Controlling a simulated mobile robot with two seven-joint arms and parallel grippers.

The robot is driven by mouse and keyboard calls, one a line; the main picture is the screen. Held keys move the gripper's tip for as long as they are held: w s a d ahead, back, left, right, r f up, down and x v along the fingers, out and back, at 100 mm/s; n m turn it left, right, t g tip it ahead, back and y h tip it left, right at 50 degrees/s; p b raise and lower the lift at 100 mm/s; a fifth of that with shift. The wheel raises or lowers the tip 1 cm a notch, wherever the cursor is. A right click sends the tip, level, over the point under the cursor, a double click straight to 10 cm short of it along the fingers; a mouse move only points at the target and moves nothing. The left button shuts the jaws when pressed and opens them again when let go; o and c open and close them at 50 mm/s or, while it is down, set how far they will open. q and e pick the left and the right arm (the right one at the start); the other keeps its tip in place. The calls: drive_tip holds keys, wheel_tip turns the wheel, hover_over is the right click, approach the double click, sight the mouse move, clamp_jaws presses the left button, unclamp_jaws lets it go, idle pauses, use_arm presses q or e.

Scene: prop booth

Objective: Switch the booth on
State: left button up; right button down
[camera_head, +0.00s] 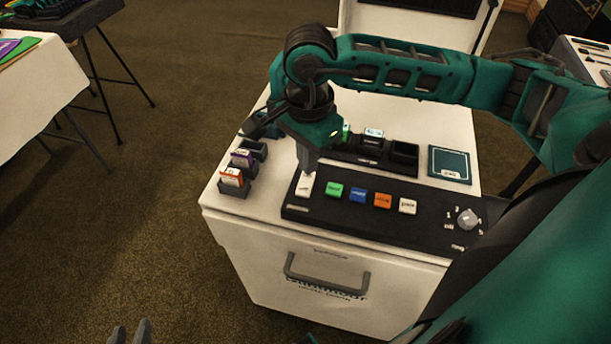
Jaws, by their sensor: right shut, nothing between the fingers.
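A black control panel (330,216) lies along the front of the white booth top. At its left end is a white switch (304,188). To the right of it sit green (334,190), blue (357,195), orange (382,201) and white (407,206) buttons, then a round grey knob (467,219). My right gripper (306,172) points down with its fingers shut and empty, at the upper part of the white switch; I cannot tell whether they touch. My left gripper (130,334) shows only its fingertips at the bottom edge, apart and empty, far from the panel.
Small labelled blocks stand in holders (225,188) at the booth's left edge. Behind the panel are a black tray (340,158) with slots and a teal card (450,164). A white-covered table (50,95) stands at the left. The floor between is clear.

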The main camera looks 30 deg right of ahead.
drive_tip(key=shift+f+b, duration=1)
drive_tip(key=shift+b, duration=0.05)
idle(0.5)
drive_tip(key=shift+r+p, duration=2.15)
drive_tip(key=shift+r, duration=1.4)
drive_tip(key=shift+s+f, duration=0.1)
